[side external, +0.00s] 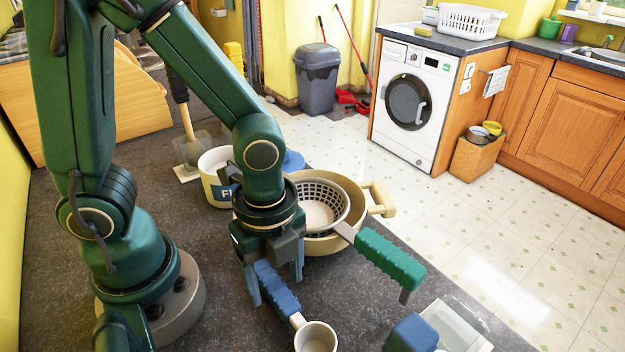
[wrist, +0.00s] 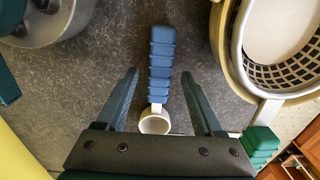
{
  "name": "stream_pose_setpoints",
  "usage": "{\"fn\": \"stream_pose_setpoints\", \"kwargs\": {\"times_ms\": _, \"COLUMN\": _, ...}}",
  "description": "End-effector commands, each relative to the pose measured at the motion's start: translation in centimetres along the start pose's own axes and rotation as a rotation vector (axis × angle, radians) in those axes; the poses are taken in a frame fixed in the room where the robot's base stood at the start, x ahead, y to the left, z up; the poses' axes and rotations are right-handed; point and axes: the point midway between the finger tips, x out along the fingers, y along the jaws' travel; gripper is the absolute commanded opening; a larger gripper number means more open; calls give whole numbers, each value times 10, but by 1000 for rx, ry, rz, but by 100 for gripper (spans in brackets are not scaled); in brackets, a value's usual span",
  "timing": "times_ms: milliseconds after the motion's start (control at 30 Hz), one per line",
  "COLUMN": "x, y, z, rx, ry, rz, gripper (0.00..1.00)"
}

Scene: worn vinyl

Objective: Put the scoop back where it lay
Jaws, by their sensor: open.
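The scoop has a ribbed blue handle (side external: 277,290) and a pale round cup (side external: 315,338), which the lower picture edge partly cuts off. In the wrist view its handle (wrist: 162,62) runs up the picture, with the cup (wrist: 155,122) nearest the gripper body. The scoop appears to lie on the dark worktop. My gripper (side external: 275,288) is open and points down over the handle. In the wrist view the fingers (wrist: 160,73) stand on either side of the scoop, with a gap on both sides.
A beige pan (side external: 378,198) holds a grey colander (side external: 322,200); a green handle (side external: 390,258) sticks out toward the right front. A white labelled tub (side external: 215,180) stands behind my gripper. A clear container (side external: 460,325) and a blue object (side external: 412,335) are at the front right.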

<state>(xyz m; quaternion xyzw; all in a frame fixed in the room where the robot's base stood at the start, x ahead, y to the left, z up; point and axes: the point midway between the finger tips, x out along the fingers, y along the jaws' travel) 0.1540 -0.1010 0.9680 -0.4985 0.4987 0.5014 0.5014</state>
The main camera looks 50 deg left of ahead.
Motion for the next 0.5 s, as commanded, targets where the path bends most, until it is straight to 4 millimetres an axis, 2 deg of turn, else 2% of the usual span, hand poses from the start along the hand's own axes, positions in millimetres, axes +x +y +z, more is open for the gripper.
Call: {"fn": "stream_pose_setpoints", "kwargs": {"times_ms": 500, "x": -20, "y": -1, "z": 0, "rx": 0, "ry": 1, "rz": -3, "gripper": 69}}
